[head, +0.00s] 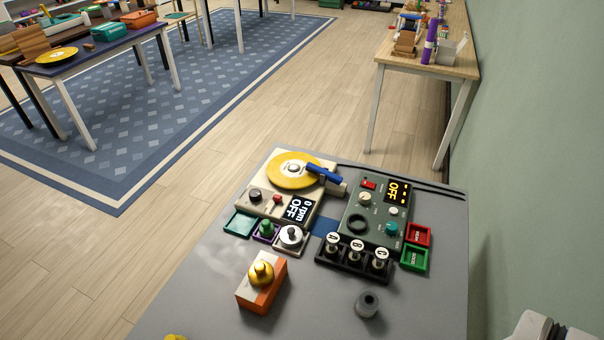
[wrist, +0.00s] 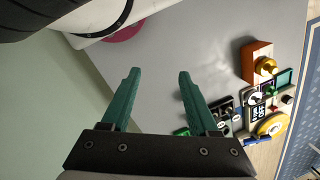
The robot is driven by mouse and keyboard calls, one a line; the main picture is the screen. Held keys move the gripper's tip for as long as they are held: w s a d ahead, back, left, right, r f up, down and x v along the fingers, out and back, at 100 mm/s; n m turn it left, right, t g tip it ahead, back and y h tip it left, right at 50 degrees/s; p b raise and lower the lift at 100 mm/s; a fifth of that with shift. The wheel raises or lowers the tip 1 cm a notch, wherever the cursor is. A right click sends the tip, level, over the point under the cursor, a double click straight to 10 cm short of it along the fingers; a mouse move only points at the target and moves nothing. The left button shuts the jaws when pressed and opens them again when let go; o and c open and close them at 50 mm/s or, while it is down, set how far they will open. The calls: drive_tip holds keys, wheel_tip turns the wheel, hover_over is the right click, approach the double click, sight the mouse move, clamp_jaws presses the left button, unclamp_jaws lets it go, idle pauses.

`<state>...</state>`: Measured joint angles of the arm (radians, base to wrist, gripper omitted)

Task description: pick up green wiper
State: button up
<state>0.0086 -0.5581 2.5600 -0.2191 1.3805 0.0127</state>
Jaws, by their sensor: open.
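A small green knobbed piece (head: 266,228), which looks like the green wiper, stands in a purple-edged holder on the grey table (head: 190,290) in the head view. It sits between a teal tray (head: 240,223) and a white round piece with a dark knob (head: 290,236). The head view does not show the fingers.
An orange and white block with a brass knob (head: 262,273) stands in front of the holders. Nearby are a turntable box with a yellow disc (head: 290,166), a green control box (head: 377,216), a black rack of lettered knobs (head: 353,258) and a grey cylinder (head: 367,304).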

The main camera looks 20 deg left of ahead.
drive_tip(key=shift+o, duration=0.2)
drive_tip(key=w+a+r+n, duration=0.2)
drive_tip(key=w+n, duration=0.1)
drive_tip(key=w, duration=0.4)
drive_tip(key=n+t+y, duration=0.1)
drive_tip(key=n+t, duration=0.2)
drive_tip(key=n, duration=0.9)
hover_over(266, 222)
drive_tip(key=s+d, duration=0.4)
wheel_tip(266, 222, down, 7)
drive_tip(key=x, duration=1.4)
drive_tip(key=shift+w+a+r, duration=0.1)
drive_tip(key=shift+r, duration=0.05)
drive_tip(key=shift+w+a+f, duration=0.1)
drive_tip(key=shift+a+f, duration=0.05)
drive_tip(key=shift+f, duration=0.3)
clamp_jaws()
